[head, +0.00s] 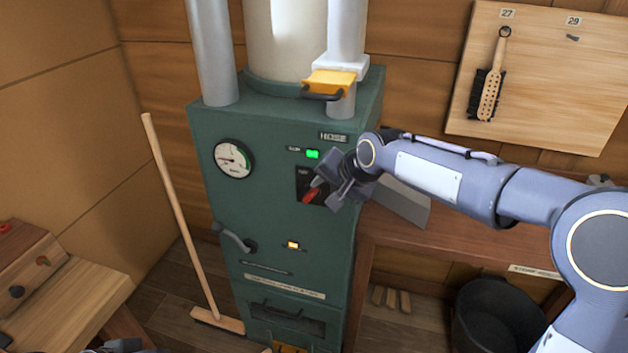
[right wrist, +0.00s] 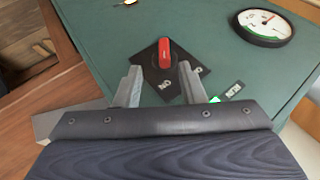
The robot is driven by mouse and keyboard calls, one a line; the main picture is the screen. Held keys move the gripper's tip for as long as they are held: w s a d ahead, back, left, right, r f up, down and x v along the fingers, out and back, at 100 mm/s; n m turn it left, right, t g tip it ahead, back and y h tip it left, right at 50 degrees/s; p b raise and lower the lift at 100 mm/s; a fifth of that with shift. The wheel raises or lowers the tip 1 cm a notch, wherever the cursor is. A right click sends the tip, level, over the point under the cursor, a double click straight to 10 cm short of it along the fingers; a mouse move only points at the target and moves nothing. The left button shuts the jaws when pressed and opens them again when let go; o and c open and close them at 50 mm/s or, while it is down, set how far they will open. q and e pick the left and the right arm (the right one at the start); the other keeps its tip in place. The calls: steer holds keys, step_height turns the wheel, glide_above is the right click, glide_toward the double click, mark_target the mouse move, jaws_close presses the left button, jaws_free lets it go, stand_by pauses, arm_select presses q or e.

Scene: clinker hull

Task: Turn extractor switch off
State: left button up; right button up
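The extractor switch is a red knob (head: 311,195) on a black plate on the front of a green cabinet (head: 220,190). In the right wrist view the red knob (right wrist: 165,53) sits on its diamond-shaped black plate (right wrist: 150,72), with ON-like lettering seen upside down. My right gripper (head: 333,186) is at the plate and partly covers it in the head view. In the wrist view the right gripper (right wrist: 160,66) is open, its fingers apart just short of the knob, gripping nothing. A dark sliver at the head view's bottom left may be my left gripper (head: 122,346).
A round gauge (head: 232,159) and a lever (head: 236,240) are to the left. A broom (head: 183,230) leans left of the cabinet. A bench (head: 460,240) stands right.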

mark_target(312, 194)
steer(key=x, duration=0.4)
steer(key=p+x, duration=0.1)
steer(key=x, duration=0.3)
steer(key=shift+w+a, duration=0.2)
steer(key=shift+w, duration=0.2)
steer(key=shift+r, duration=0.1)
jaws_close()
